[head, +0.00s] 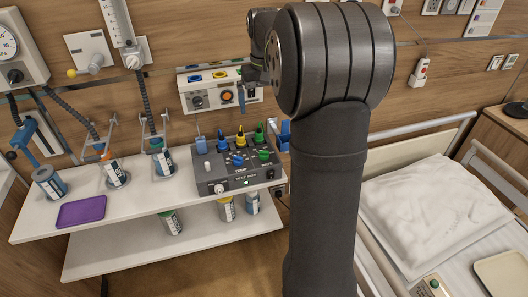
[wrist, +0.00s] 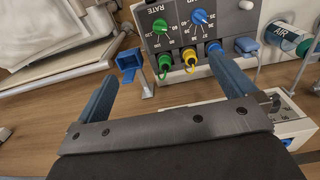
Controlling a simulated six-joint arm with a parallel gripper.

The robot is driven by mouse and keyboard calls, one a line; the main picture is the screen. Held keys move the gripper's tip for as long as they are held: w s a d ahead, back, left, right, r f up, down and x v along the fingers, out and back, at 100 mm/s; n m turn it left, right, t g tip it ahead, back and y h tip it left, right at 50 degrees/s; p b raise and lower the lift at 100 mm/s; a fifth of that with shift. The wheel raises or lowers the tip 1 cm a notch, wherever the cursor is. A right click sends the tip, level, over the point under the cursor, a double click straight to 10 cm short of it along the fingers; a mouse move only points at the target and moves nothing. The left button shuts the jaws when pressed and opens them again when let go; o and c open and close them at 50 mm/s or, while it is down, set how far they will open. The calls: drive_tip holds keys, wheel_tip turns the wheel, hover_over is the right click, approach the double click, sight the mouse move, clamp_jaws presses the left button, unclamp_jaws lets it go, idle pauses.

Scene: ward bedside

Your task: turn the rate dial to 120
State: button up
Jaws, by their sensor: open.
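The rate dial is a green knob (wrist: 160,26) on the grey control box, by the word RATE, in the wrist view. In the head view it is the green knob (head: 264,156) at the right of the box's sloped face. Its pointer setting is too small to read surely. A blue TEMP dial (wrist: 200,17) sits beside it, also seen in the head view (head: 238,159). My gripper (wrist: 162,70) is open and empty, its blue fingers wide apart and short of the dials. In the head view my arm hides most of it; one blue finger (head: 241,97) shows.
Green (wrist: 165,62), yellow (wrist: 190,58) and blue (wrist: 213,47) plugs stand along the box's back edge, between my fingers and the dials. A blue holder (wrist: 129,65) is beside the box. Bottles and a purple tray (head: 81,211) share the shelf; a bed (head: 410,215) is at right.

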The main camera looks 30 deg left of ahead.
drive_tip(key=shift+r, duration=0.4)
